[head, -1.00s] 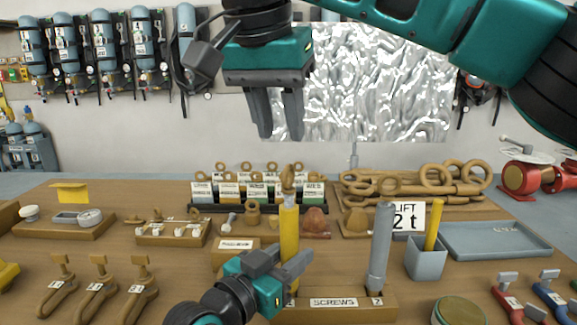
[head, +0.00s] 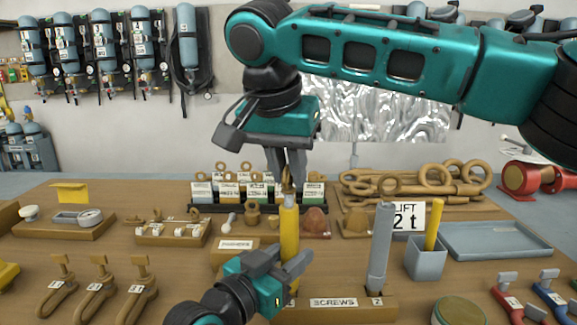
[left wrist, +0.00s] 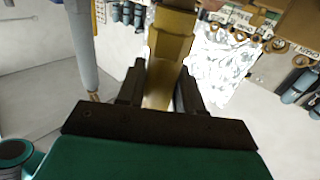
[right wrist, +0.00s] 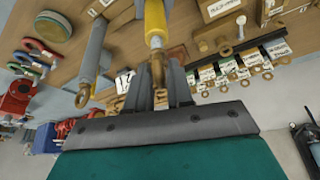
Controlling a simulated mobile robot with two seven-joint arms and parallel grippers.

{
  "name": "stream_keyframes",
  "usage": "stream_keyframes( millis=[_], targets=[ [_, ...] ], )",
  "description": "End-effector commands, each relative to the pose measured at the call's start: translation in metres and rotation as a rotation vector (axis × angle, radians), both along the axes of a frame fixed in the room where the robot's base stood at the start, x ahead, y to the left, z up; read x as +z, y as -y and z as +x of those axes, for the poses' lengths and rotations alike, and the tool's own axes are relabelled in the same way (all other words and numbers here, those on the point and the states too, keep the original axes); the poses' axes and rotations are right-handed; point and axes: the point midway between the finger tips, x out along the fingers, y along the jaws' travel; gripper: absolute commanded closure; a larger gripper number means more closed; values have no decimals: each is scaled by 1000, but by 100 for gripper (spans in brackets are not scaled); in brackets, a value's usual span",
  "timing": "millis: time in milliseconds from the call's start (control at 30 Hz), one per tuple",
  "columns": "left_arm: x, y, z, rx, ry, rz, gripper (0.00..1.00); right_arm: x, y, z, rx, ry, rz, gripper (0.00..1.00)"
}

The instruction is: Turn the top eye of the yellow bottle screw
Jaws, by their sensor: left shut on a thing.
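The yellow bottle screw (head: 289,232) stands upright in the screws stand (head: 350,308). Its brown top eye (head: 287,186) points up. My left gripper (head: 284,268) is shut on the yellow body, low down; the held body (left wrist: 160,88) also shows between the fingers in the left wrist view. My right gripper (head: 286,178) points down from above at the top eye. In the right wrist view the eye (right wrist: 158,70) lies between the two fingers of the right gripper (right wrist: 160,88), which look apart. Contact with the eye cannot be made out.
A grey bottle screw (head: 381,245) stands in the same stand to the right. A blue-grey cup (head: 426,260) with a yellow rod is beyond it. Labelled boxes (head: 257,190) stand behind. Shackles (head: 97,285) lie at the left and a tray (head: 495,240) at the right.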

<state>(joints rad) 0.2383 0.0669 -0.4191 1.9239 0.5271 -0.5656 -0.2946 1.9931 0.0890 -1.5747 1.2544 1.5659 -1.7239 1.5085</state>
Motion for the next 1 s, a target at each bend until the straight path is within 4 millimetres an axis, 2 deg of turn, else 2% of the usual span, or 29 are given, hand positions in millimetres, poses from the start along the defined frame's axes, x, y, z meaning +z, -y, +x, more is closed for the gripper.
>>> stream_keyframes(
  millis=[33, 200, 667, 1000],
  targets=[
    [-1, 0, 0, 0, -2, 0, 100, 0, 0, 0, 0, 0, 0, 84],
    [-1, 0, 0, 0, -2, 0, 100, 0, 0, 0, 0, 0, 0, 100],
    [-1, 0, 0, 0, -3, 1, 100, 0, 0, 0, 36, -3, 0, 100],
    [-1, 0, 0, 0, -3, 1, 100, -2, 0, -1, 255, -9, 0, 100]
  ],
)
